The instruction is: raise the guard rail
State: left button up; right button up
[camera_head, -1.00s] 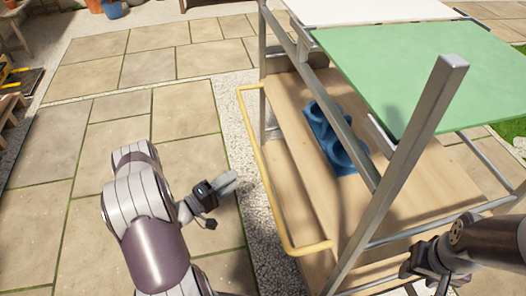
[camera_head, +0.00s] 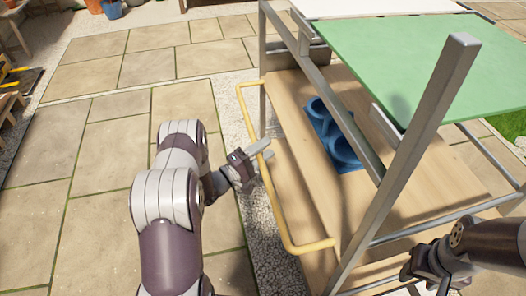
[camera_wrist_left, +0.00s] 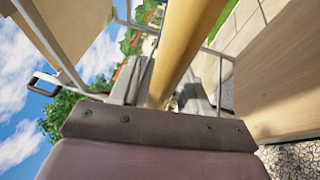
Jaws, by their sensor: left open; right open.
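The yellow guard rail (camera_head: 275,203) hangs low along the near side of the wooden bench shelf. My left gripper (camera_head: 263,151) is at the rail's long bar, with its fingers open. In the left wrist view the rail (camera_wrist_left: 187,45) runs between the two open fingers of my left gripper (camera_wrist_left: 166,92); I cannot tell whether either finger touches it. My right gripper (camera_head: 420,272) is open and empty at the lower right, near the frame's lower bars and away from the rail.
A slanted metal post (camera_head: 405,165) stands between the rail and my right arm. A green panel (camera_head: 425,65) lies above the wooden shelf (camera_head: 405,205). A blue holder (camera_head: 335,140) sits on the shelf.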

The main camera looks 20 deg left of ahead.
pick_arm(q)
grip_shut()
jog(key=shift+w+d+r+m+g+y+p, duration=0.85)
jog(key=shift+d+r+g+y+p, duration=0.6)
jog(key=shift+p, duration=2.8)
jog(key=shift+w+d+r+m+g+y+p, duration=0.85)
jog(key=shift+r+g+y+p, duration=1)
jog(key=shift+p, duration=2.35)
jog(key=shift+w+d+r+m+g+y+p, duration=0.5)
jog(key=shift+w+d+r+g+y+p, duration=1.2)
jog(key=shift+p, duration=2.55)
jog(key=shift+s+a+f+g+h, duration=0.2)
jog(key=shift+s+f+g+h, duration=0.1)
jog(key=shift+s+f+h, duration=0.25)
